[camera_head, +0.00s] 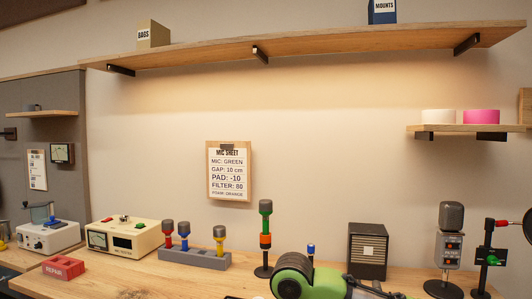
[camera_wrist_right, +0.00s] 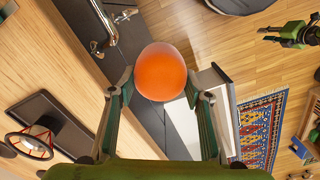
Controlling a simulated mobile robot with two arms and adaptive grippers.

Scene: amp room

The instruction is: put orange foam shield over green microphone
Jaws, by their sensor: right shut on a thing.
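The orange foam shield (camera_wrist_right: 161,68) is a smooth round ball in the right wrist view. My right gripper (camera_wrist_right: 162,97) is shut on it, with one finger on each side. In the head view the green microphone (camera_head: 265,222) stands upright on a dark stand with an orange band below its green part. It is at the back of the bench, right of the microphone rack. The shield is apart from the microphone and does not show in the head view. My left gripper is not in view.
A grey rack (camera_head: 194,258) holds red, blue and yellow microphones. A dark speaker box (camera_head: 367,251) stands right of the green microphone. A grey microphone (camera_head: 451,218) stands farther right. Part of my arm covers the bench front. A mic sheet (camera_head: 229,170) hangs on the wall.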

